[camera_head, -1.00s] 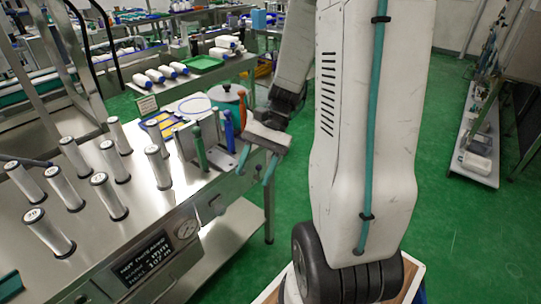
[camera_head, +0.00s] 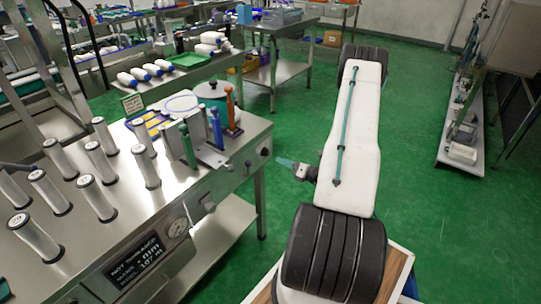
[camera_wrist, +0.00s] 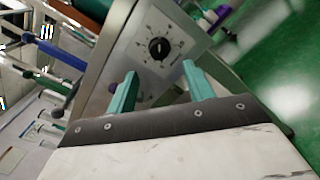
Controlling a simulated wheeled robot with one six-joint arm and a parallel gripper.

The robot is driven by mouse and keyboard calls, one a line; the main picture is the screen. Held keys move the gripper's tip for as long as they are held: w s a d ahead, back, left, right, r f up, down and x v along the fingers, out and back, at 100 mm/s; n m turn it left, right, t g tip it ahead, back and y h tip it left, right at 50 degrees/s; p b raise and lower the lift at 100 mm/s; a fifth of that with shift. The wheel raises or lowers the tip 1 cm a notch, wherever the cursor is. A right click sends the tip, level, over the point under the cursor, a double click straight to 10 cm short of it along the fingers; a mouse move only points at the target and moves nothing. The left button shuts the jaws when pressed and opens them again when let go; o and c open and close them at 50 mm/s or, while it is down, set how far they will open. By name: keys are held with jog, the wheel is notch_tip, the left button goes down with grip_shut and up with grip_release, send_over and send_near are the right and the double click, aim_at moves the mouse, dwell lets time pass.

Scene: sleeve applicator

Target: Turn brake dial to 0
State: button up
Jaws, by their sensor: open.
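The brake dial (camera_wrist: 158,47) is a round black knob with a pale pointer mark, on a metal plate with a ring of printed marks. The markings are too small to read, so I cannot tell its setting. My gripper (camera_wrist: 163,84) is open, with its two teal fingers apart and nothing between them. The dial lies ahead of the fingertips, roughly between them in the picture, and appears untouched. In the head view my gripper (camera_head: 284,163) is off the right end of the steel bench (camera_head: 225,178), fingers towards it. The dial's face cannot be made out there.
Upright handles in green (camera_head: 187,146), blue (camera_head: 216,128) and orange (camera_head: 230,106) stand near the bench's right end.

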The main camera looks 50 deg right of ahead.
aim_at(268, 153)
jog(key=w, duration=0.7)
jog(key=shift+w+a+r, duration=0.1)
jog(key=shift+w+a, duration=0.15)
jog(key=shift+w, duration=0.15)
jog(key=c, duration=1)
